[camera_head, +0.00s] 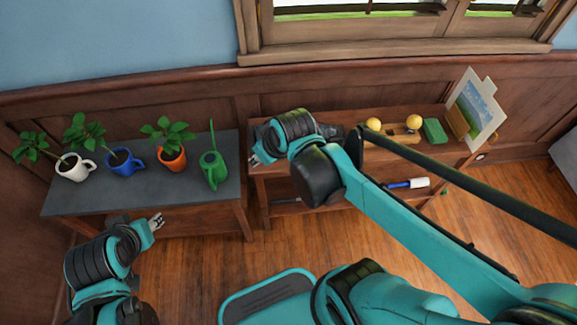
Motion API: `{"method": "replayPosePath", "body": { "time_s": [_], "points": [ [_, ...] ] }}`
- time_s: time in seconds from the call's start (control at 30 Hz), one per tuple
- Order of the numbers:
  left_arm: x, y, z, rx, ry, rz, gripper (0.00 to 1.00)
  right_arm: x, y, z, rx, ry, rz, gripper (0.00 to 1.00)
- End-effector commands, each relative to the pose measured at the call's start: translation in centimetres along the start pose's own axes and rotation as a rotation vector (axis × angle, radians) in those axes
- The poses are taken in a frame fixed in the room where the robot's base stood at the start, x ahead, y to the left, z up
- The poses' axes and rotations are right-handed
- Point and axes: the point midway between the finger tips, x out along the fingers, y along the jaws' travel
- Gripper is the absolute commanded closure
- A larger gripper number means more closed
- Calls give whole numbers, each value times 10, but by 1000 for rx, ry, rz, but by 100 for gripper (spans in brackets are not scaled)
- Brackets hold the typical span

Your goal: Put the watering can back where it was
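The green watering can (213,172) stands upright at the right end of the dark-topped cabinet (120,196), its long thin spout pointing up toward the wall. My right gripper (255,159) is to the right of the can, above the gap beside the wooden bookcase. It looks open and holds nothing, apart from the can. My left gripper (157,221) is in front of the cabinet, toward me from the plants. It looks slightly open and is empty.
Plants in a white mug (75,169), a blue mug (124,163) and an orange pot (172,158) stand left of the can. The bookcase (347,120) holds yellow balls (414,122), a green block (434,130) and a painting (479,108). My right arm crosses before it.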

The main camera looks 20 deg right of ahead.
Motion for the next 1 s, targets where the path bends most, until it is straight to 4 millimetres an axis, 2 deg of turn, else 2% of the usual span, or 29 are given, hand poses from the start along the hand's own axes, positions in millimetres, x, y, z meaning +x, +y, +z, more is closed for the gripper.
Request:
{"method": "replayPosePath", "body": {
  "time_s": [0.03,0.1,0.2,0.33,1.0],
  "points": [
    [0,0,0,0,0,0,60,-13,4,14,48,14,25,68],
    [0,0,0,0,0,0,60,-26,9,29,117,37,57,68],
    [0,0,0,0,0,0,60,-38,14,46,195,65,92,68],
    [0,0,0,0,0,0,60,-46,17,60,259,90,117,68],
    [0,0,0,0,0,0,60,-48,18,65,280,99,126,68]
  ]
}}
